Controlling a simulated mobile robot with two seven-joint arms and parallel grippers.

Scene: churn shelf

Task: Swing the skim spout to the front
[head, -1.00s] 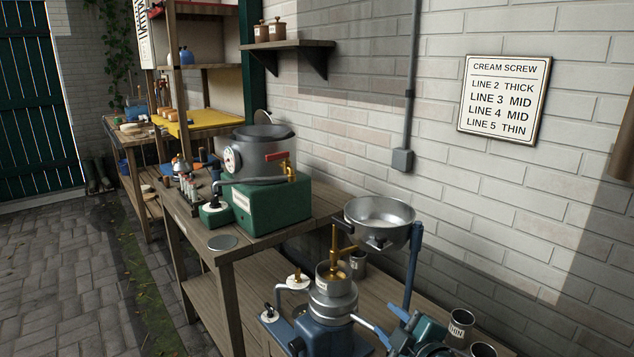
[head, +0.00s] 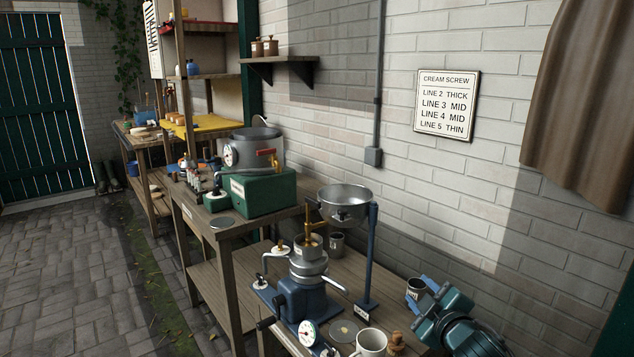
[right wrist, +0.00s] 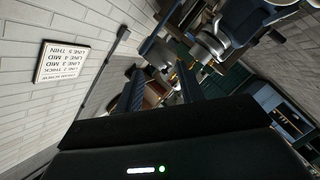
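The blue cream separator (head: 304,298) stands on the low bench with a silver bowl section (head: 308,265) and a brass stem on top. A silver spout (head: 336,286) slopes out from it to the right. A second thin spout (head: 264,267) bends down on its left side. I cannot tell from any label which is the skim spout. My right gripper (head: 424,303) is to the right of the separator, apart from both spouts. In the right wrist view its two dark fingers (right wrist: 160,92) are spread with nothing between them. My left gripper is not in view.
A steel supply bowl (head: 345,203) sits on a blue post (head: 371,260) behind the separator. A green machine with a grey drum (head: 264,190) is on the higher bench. The wall is behind.

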